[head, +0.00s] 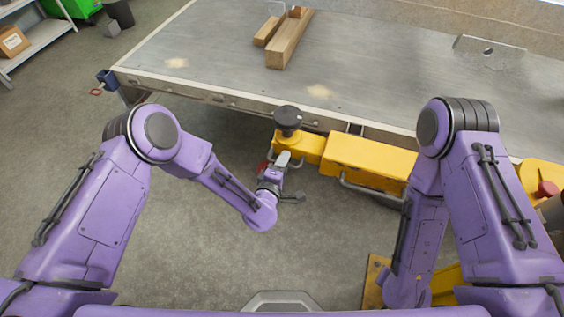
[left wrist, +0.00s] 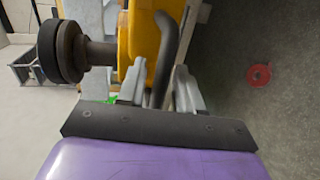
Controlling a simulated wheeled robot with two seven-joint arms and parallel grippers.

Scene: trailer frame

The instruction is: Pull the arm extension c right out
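A yellow arm extension (head: 306,148) with a black round pad (head: 288,118) on a post sticks out from under the near edge of the trailer deck. In the left wrist view the yellow part (left wrist: 143,45), the pad (left wrist: 62,50) and a grey bar handle (left wrist: 168,45) show close up. My left gripper (head: 284,160) is at the extension's outer end. In the left wrist view its fingers (left wrist: 160,88) are apart, with the handle bar between them; I cannot tell whether they touch it. My right arm (head: 420,235) points down, and its gripper is out of view.
A thicker yellow beam (head: 365,162) with a long grey handle (head: 370,190) adjoins on the right. The trailer deck (head: 220,60) carries wooden blocks (head: 289,42). A red item (left wrist: 259,75) shows beyond the gripper. Concrete floor (head: 200,255) is clear in front.

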